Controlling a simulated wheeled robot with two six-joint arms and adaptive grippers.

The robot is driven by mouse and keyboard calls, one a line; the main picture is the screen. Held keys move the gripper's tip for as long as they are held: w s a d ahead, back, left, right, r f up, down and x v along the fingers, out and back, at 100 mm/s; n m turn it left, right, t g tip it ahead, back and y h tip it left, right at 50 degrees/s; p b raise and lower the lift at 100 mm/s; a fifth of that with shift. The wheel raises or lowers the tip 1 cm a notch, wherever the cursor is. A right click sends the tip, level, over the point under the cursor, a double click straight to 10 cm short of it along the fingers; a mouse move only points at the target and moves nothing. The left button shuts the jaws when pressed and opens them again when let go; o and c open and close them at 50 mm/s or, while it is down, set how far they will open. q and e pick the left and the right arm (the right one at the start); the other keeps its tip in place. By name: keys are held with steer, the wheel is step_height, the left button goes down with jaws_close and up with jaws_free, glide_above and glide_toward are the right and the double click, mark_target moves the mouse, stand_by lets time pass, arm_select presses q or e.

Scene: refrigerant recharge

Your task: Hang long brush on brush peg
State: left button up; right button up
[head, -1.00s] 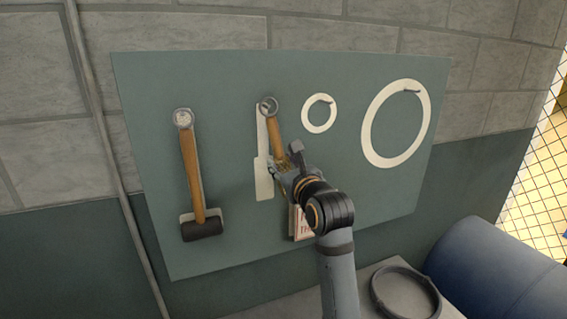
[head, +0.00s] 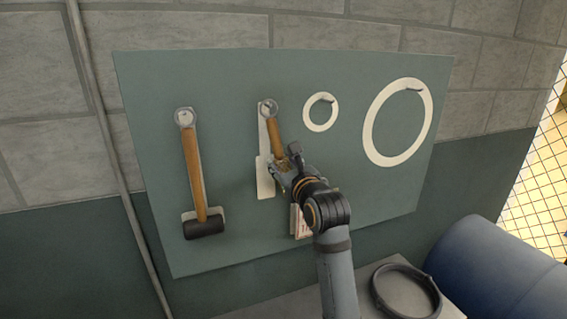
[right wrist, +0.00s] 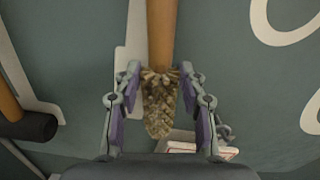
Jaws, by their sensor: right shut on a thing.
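The long brush (head: 275,131) has a wooden handle with a metal ring at its top end. The ring (head: 268,108) overlaps the brush peg at the top of the white brush outline (head: 264,178); I cannot tell whether the ring is around the peg or in front of it. My right gripper (head: 287,164) is shut on the brush near its bristle end. In the right wrist view the bristles (right wrist: 160,105) lie between the two fingers (right wrist: 160,92). The brush is slightly tilted, its lower end to the right of the outline. My left gripper is not in view.
A mallet (head: 195,175) hangs on the green board (head: 235,235) at the left. A small ring outline (head: 308,118) and a large one (head: 370,135), each with a peg, are at the right. A black ring (head: 378,292) lies on the surface below, beside a blue cylinder (head: 490,265).

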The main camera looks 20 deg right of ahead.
stand_by(0.4)
steer(key=shift+p, duration=0.3)
stand_by(0.3)
steer(key=o, duration=1.3)
steer(key=shift+o, duration=0.2)
